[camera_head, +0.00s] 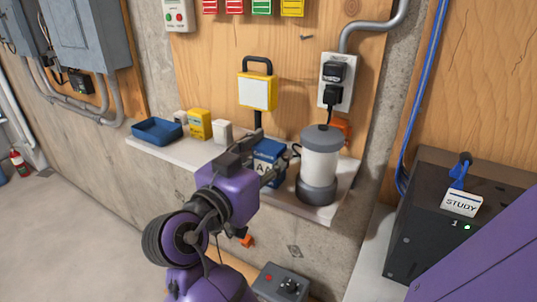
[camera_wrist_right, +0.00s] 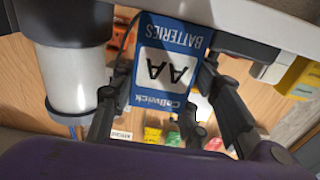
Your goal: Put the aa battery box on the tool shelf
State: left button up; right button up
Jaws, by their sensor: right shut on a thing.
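The aa battery box (camera_head: 268,150) is blue and white with large "AA" lettering. It is at the pale ledge (camera_head: 185,152), left of the lantern-like cylinder. My right gripper (camera_head: 274,167) is shut on it. In the right wrist view the box (camera_wrist_right: 165,85) sits between the two dark fingers, its lettering upside down, and it is close to the ledge (camera_wrist_right: 260,22). I cannot tell whether the box touches the ledge. My right gripper's wrist hides part of the box in the head view. My left gripper is not in view.
A grey-and-white cylinder (camera_head: 320,165) stands close right of the box. A white box (camera_head: 222,132), a yellow box (camera_head: 200,125) and a blue tray (camera_head: 157,131) stand to the left. A yellow-framed item (camera_head: 257,92) is on the board behind. A dark cabinet (camera_head: 425,235) is at the right.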

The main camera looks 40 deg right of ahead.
jog(key=o, duration=1.3)
jog(key=shift+f, duration=0.1)
jog(key=shift+a, duration=0.1)
jog(key=b+v, duration=0.2)
jog(key=v, duration=0.9)
jog(key=shift+s+a, duration=0.15)
jog(key=shift+a, duration=0.2)
